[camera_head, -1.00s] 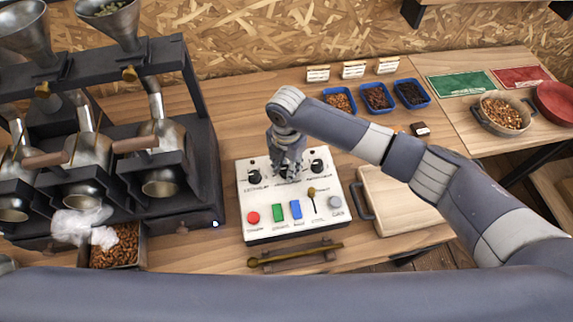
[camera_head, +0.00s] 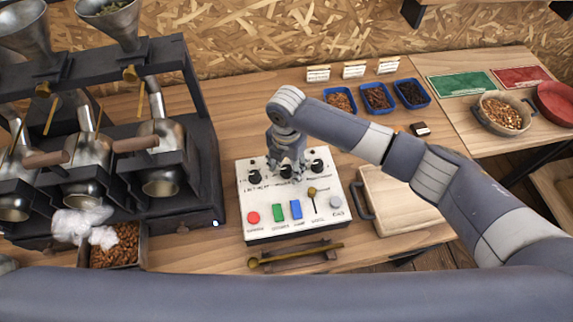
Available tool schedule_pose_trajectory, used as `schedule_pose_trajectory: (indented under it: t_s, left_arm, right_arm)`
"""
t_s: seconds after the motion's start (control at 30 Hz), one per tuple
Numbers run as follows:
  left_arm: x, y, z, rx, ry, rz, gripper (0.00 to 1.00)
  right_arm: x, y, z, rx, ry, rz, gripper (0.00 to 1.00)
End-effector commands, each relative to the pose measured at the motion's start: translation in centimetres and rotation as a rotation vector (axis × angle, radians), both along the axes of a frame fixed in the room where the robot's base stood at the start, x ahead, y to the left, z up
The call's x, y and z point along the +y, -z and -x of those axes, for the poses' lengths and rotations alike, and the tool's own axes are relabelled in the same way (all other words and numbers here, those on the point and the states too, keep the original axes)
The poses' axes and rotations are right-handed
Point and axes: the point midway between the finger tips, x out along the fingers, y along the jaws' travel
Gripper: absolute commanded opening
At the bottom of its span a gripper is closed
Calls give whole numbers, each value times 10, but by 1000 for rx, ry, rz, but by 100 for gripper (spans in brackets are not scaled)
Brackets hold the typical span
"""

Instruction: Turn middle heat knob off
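The white control panel (camera_head: 266,231) stands on the wooden table in the middle of the view. Its left black knob (camera_head: 255,177) and right black knob (camera_head: 317,167) show on either side of my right gripper (camera_head: 288,170). The middle heat knob (camera_head: 285,172) lies right at the gripper's fingertips and is mostly hidden by them. The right gripper points down over it; whether the fingers grip the knob is too small to tell. My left gripper is out of view.
The panel front has a red button (camera_head: 253,217), green (camera_head: 278,212) and blue (camera_head: 296,209) switches, a brass-topped lever (camera_head: 312,191) and a grey button (camera_head: 335,201). The roasting machine (camera_head: 205,170) stands left, a wooden board (camera_head: 400,205) right, a brass-ended tool (camera_head: 300,255) in front.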

Motion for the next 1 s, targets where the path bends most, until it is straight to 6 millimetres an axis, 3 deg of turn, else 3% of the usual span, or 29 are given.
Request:
schedule_pose_trajectory:
  t_s: [0.27, 0.7, 1.0]
  left_arm:
    - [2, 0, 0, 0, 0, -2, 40]
    - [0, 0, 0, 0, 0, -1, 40]
    - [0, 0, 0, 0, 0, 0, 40]
  right_arm:
    - [1, -11, -1, -2, 0, -3, 49]
    - [0, -97, -1, -4, -1, 0, 49]
    - [0, -120, 0, 0, 0, 1, 49]
